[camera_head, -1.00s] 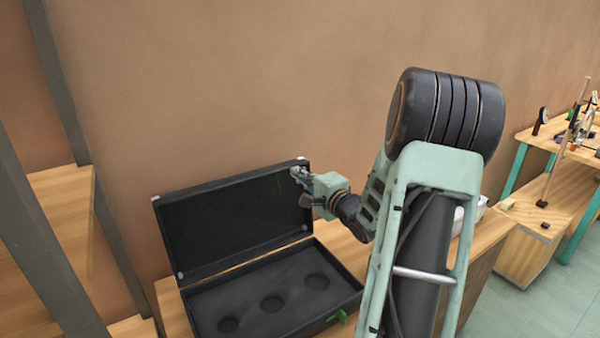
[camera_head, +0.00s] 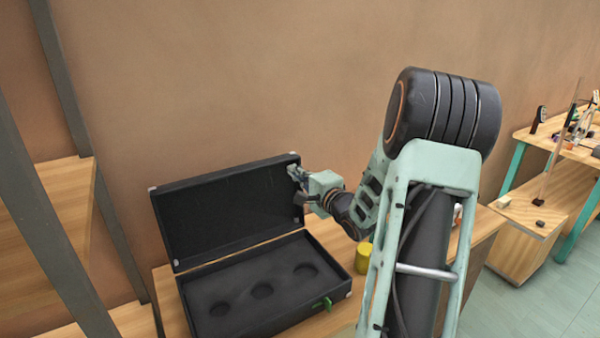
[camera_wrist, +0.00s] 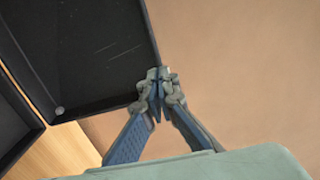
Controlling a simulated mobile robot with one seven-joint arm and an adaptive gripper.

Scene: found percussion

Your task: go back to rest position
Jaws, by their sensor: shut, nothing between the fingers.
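My gripper (camera_head: 296,176) is shut and empty. In the head view it is by the upper right corner of the raised lid (camera_head: 225,210) of a black case (camera_head: 335,289). In the wrist view the closed fingertips (camera_wrist: 157,82) appear over the right edge of the lid (camera_wrist: 80,45). I cannot tell whether they touch it. The case stands open on a wooden bench, with several empty round recesses in its dark foam.
A yellow cylinder (camera_head: 363,258) stands right of the case, partly behind my arm. A brown wall (camera_head: 230,80) rises behind the bench. A wooden shelf (camera_head: 45,225) with grey posts is at left. Another cluttered table (camera_head: 575,145) stands at far right.

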